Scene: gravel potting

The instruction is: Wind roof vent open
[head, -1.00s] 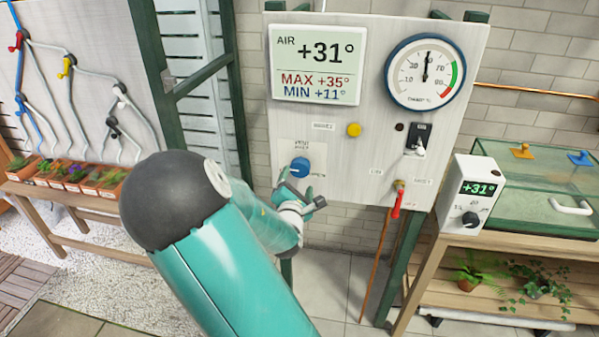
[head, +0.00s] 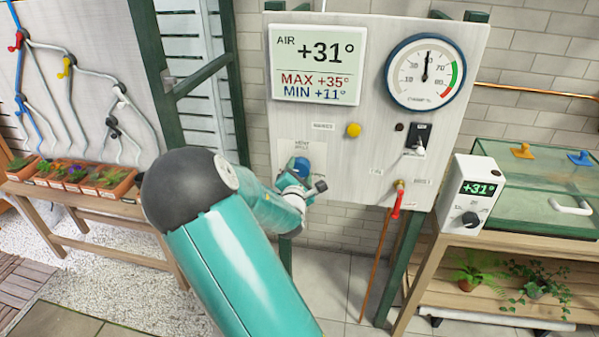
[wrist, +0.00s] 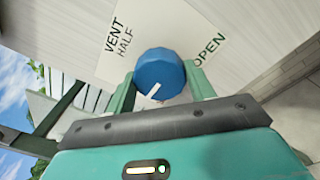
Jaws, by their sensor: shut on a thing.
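The blue vent knob (head: 301,165) is on the pale control panel (head: 335,135), low on its left side. My gripper (head: 300,174) is at the knob and partly covers it. In the wrist view the round knob (wrist: 158,72) sits between my two green fingers, and my gripper (wrist: 160,82) is shut on it. A white pointer line on the knob points down and slightly left in that picture. The label plate (wrist: 150,35) behind it reads VENT, HALF and OPEN. The roof vent itself cannot be made out for certain.
The panel also carries an air display (head: 316,65), a round dial (head: 425,72), a yellow button (head: 354,130), a black switch (head: 414,139) and a red-handled valve (head: 397,200). A white controller box (head: 468,197) stands at right beside a glass case (head: 540,190).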

